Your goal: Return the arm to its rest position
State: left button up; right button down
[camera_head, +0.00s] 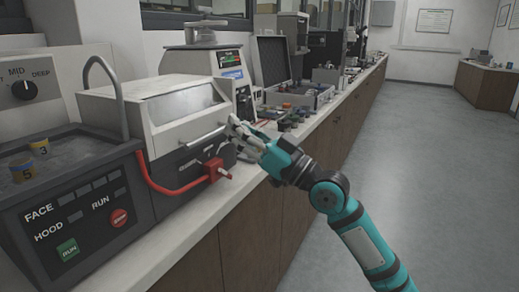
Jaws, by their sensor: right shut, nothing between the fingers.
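My right arm, teal and black, comes in from the lower right. Its gripper (240,130) is shut and empty, at the right end of the front of a white and grey mounting press (180,105). The fingertips are close to the machine's front; I cannot tell whether they touch it. The press's lid is down, with a bar handle across its front. A red bent lever (165,189) with a red block at its end sits below the gripper. My left gripper is not in view.
An open case (272,60) and small parts (290,115) lie farther along the counter (205,212). The floor (420,150) at the right is clear.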

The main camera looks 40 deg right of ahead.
pick_arm(q)
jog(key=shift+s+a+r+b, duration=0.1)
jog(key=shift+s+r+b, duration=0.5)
jog(key=shift+b, duration=0.6)
pick_arm(e)
jog(key=shift+v, duration=2.7)
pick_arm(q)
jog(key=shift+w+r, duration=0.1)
pick_arm(e)
jog(key=shift+f, duration=0.25)
